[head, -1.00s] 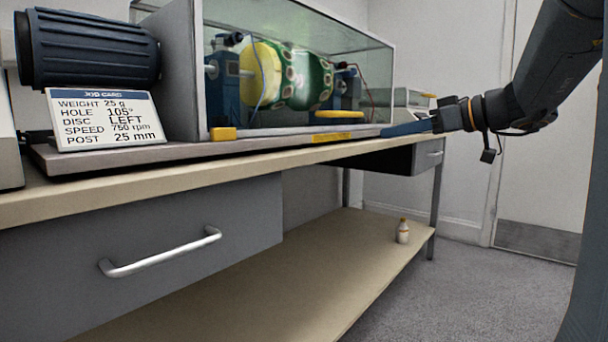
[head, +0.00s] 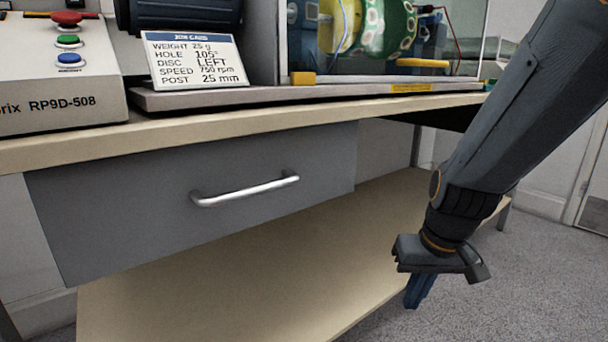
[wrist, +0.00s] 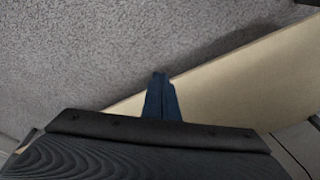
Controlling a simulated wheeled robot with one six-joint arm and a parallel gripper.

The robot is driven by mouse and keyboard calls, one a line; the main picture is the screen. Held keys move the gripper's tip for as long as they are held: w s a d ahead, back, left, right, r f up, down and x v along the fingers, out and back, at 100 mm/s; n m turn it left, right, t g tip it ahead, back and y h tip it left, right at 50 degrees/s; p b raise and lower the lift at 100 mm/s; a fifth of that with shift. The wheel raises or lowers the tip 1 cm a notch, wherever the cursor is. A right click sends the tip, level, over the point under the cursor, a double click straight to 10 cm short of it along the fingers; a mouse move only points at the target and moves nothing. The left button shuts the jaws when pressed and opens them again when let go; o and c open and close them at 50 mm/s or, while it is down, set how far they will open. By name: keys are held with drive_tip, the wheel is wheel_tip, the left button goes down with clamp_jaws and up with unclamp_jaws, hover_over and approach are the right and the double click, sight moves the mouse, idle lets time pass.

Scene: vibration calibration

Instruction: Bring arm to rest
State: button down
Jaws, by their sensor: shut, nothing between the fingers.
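My gripper (head: 416,304) hangs at the lower right of the head view, pointing down, with its blue fingers together and nothing between them. It is in front of the bench, near the front edge of the lower shelf (head: 240,270). In the wrist view the shut fingers (wrist: 160,78) point toward the grey carpet, with the pale shelf beside them. My arm runs from the upper right down to the gripper and covers part of the bench's right end.
The bench top (head: 270,122) carries a job card (head: 197,60), a control box (head: 60,85) with buttons, and a glass-sided enclosure (head: 455,40) around a green and yellow rotor (head: 375,30). A grey drawer (head: 120,210) with a metal handle (head: 245,190) is shut. Carpet (head: 530,270) lies open at right.

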drive_tip(key=s+a+r+n+g+y+p, duration=0.1)
drive_tip(key=s+a+r+n+p, duration=0.25)
drive_tip(key=s+a+r, duration=0.55)
drive_tip(key=s+a+r+n+g+p, duration=0.1)
drive_tip(key=s+a+r+n+p, duration=0.35)
drive_tip(key=s+a, duration=0.85)
drive_tip(key=d+r+m+p, duration=0.2)
drive_tip(key=d+r+p, duration=0.4)
drive_tip(key=r+p, duration=0.3)
drive_tip(key=w+d+r+m+h+p, duration=0.1)
drive_tip(key=d+r+m+p, duration=0.2)
drive_tip(key=d+r+p, duration=0.4)
drive_tip(key=d+r+m+p, duration=0.3)
drive_tip(key=d+r+p, duration=0.4)
drive_tip(key=r+p, duration=0.6)
drive_tip(key=p, duration=0.8)
drive_tip(key=shift+w+r+h+p, duration=0.2)
drive_tip(key=shift+h+p, duration=0.2)
